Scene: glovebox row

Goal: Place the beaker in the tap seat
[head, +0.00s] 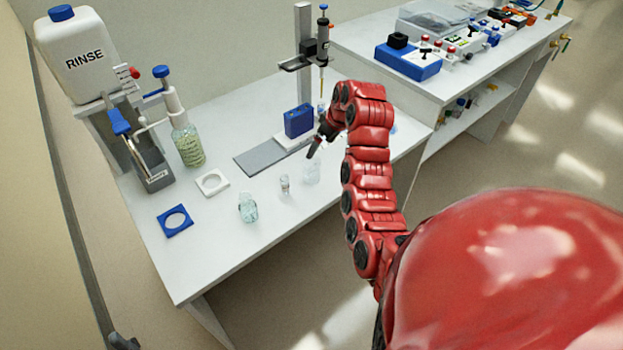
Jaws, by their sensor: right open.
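A clear glass vessel (312,173), likely the beaker, stands on the white bench just below my right gripper (314,152). The right gripper is open, its dark fingers pointing down and left; whether they touch the glass is hard to tell. A second clear, bluish glass vessel (248,208) stands nearer the front. Two flat ring-shaped seats lie to the left: a white one (201,187) and a blue one (166,228). Both look empty. I cannot tell which is the tap seat. My left gripper is not in view.
A RINSE container (82,56) with a red tap stands at the back left, beside a grey stand (150,165) and a pump-topped bottle (188,145). A small vial (285,184) stands near the beaker. The bench front is clear.

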